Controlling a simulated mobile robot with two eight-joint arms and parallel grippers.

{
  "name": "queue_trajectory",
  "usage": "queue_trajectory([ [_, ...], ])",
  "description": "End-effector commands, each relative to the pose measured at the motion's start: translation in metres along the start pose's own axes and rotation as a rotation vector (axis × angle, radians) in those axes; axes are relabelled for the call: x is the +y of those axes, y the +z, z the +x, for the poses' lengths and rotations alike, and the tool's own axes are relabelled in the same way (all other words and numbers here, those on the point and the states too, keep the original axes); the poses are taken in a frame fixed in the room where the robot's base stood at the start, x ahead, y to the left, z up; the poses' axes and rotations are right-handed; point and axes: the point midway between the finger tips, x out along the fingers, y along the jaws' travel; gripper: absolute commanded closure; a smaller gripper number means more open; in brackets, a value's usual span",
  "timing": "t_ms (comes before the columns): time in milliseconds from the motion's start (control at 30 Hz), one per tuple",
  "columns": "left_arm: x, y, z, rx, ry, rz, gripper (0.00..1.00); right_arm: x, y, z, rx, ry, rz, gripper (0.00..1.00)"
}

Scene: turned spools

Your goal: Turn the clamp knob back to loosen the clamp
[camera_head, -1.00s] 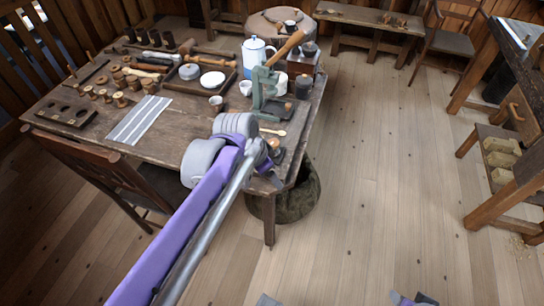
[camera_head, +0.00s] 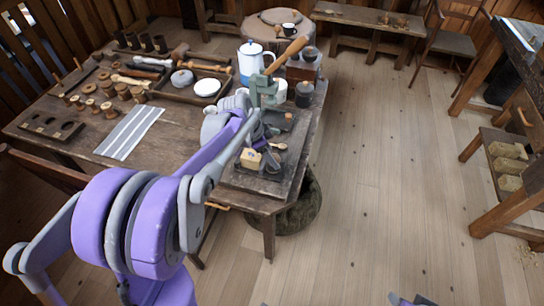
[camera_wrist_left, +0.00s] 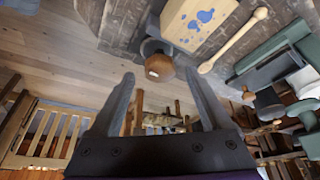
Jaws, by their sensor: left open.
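The clamp knob (camera_wrist_left: 159,67) is a round brown wooden knob on a grey metal clamp part, seen in the left wrist view. A pale wooden block (camera_wrist_left: 196,24) with blue spots is beside the clamp; it also shows in the head view (camera_head: 250,159) on the near corner of the workbench. My left gripper (camera_wrist_left: 160,76) is open, with the knob in line between its fingertips. I cannot tell whether a finger touches it. In the head view my left arm largely hides the gripper and clamp.
A green lever press (camera_head: 264,92) with a wooden handle stands just behind the clamp. A small wooden stick with a rounded end (camera_wrist_left: 234,39) lies next to the block.

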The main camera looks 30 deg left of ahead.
Motion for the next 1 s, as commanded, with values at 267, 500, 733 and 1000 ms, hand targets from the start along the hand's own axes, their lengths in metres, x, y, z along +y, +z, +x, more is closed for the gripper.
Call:
queue_trajectory([
  [267, 0.0, 0.0, 0.016, 0.0, 0.0, 0.0, 0.19, 0.0, 0.001, 0.001, 0.0, 0.0, 0.0, 0.5],
  [500, 0.0, 0.0, 0.016, 0.0, 0.0, 0.0, 0.26, 0.0, 0.001, 0.001, 0.0, 0.0, 0.0, 0.5],
  [733, 0.0, 0.0, 0.016, 0.0, 0.0, 0.0, 0.67, 0.0, 0.001, 0.001, 0.0, 0.0, 0.0, 0.5],
  [1000, 0.0, 0.0, 0.016, 0.0, 0.0, -0.001, 1.0, 0.0, 0.001, 0.001, 0.0, 0.0, 0.0, 0.5],
])
